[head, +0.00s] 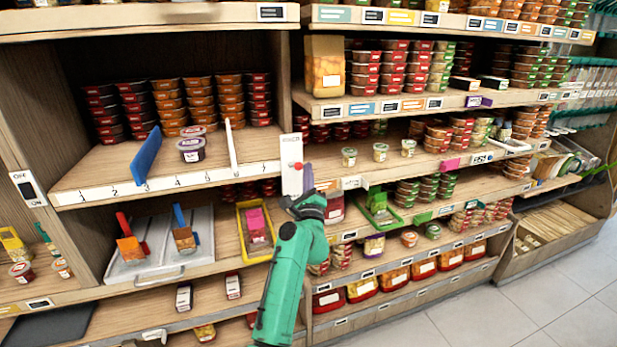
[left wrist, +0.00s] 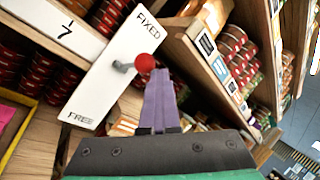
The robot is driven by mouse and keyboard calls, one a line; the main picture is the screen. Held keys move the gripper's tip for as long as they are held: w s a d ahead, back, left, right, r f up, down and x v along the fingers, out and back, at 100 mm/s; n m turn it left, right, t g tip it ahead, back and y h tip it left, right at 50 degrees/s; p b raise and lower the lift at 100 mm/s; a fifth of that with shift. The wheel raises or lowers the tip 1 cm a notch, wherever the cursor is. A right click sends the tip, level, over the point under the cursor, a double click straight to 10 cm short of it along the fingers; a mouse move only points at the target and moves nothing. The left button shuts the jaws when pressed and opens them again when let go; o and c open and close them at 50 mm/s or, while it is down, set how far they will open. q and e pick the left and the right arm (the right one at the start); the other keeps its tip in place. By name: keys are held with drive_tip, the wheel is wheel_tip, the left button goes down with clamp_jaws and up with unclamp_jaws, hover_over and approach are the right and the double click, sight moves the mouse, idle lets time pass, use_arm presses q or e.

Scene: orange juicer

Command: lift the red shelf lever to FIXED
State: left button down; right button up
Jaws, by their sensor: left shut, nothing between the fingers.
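The red shelf lever has a round red knob (head: 298,165) on a white plate (head: 291,183) at the shelf divider. In the left wrist view the knob (left wrist: 145,62) sits on a short grey stem from the plate (left wrist: 100,82), which reads FIXED at its upper end and FREE at its lower end. The knob stands about midway along the plate, between the words. My left gripper (head: 307,180) is shut and empty, just below and right of the knob. In the wrist view its fingertips (left wrist: 157,75) are close beside the knob; I cannot tell whether they touch. My right gripper is out of view.
A numbered shelf (head: 165,183) with blue and white dividers and stacked tins lies left of the plate. Shelves of tins and small jars (head: 381,152) stand close on the right. A yellow tray (head: 256,232) lies below. Free floor (head: 480,315) shows at lower right.

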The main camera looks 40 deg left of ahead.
use_arm(q)
wheel_tip(320, 180, down, 3)
drive_tip(key=w+d+b, duration=0.2)
drive_tip(key=b, duration=0.3)
drive_tip(key=s+d+r+p, duration=0.2)
drive_tip(key=s+d+r, duration=0.1)
drive_tip(key=s+d, duration=0.3)
drive_tip(key=shift+s+r, duration=0.35)
drive_tip(key=shift+s, duration=0.05)
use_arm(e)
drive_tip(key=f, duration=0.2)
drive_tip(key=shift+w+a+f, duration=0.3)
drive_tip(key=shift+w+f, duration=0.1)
use_arm(q)
drive_tip(key=shift+s, duration=0.1)
